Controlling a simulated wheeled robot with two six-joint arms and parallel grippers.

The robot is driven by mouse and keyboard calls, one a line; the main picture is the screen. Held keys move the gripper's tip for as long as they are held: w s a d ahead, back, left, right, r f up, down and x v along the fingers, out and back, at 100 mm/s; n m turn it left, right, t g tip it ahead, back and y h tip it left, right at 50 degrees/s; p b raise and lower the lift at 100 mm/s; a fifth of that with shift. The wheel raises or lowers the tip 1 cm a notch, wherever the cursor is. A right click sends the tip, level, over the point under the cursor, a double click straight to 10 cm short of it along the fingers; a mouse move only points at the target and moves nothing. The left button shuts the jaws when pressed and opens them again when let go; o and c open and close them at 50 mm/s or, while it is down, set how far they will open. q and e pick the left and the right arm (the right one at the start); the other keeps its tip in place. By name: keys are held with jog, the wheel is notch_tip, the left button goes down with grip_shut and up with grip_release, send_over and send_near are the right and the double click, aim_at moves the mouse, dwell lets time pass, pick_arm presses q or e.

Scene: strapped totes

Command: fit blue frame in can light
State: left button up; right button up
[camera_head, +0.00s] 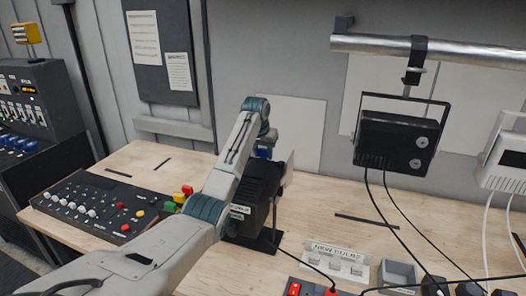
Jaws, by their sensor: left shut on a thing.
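The can light (262,190) is a black housing on a stand with a flat black foot on the wooden table, with a small pale label low on it. My left arm reaches across in front of it and covers part of it. My left gripper (267,149) is at the top of the can light, mostly hidden by its own wrist. It is shut on the blue frame (263,154), of which only a small blue patch shows. I cannot tell whether the frame touches the light's slot. My right gripper is not in view.
Red, yellow and green pieces (181,196) stand left of my arm, beside a black control desk (95,205). A black floodlight (396,144) and a white one (507,160) hang from a metal pipe (440,50). A labelled pale holder (335,262) and cables lie at front right.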

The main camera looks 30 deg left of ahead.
pick_arm(q)
jog(key=shift+f, duration=0.2)
jog(key=o, duration=1.3)
jog(key=shift+c, duration=0.2)
jog(key=shift+s+r+b, duration=0.1)
jog(key=shift+r+b, duration=0.2)
jog(key=shift+r, duration=0.05)
jog(key=b+v, duration=0.4)
jog(key=v, duration=0.6)
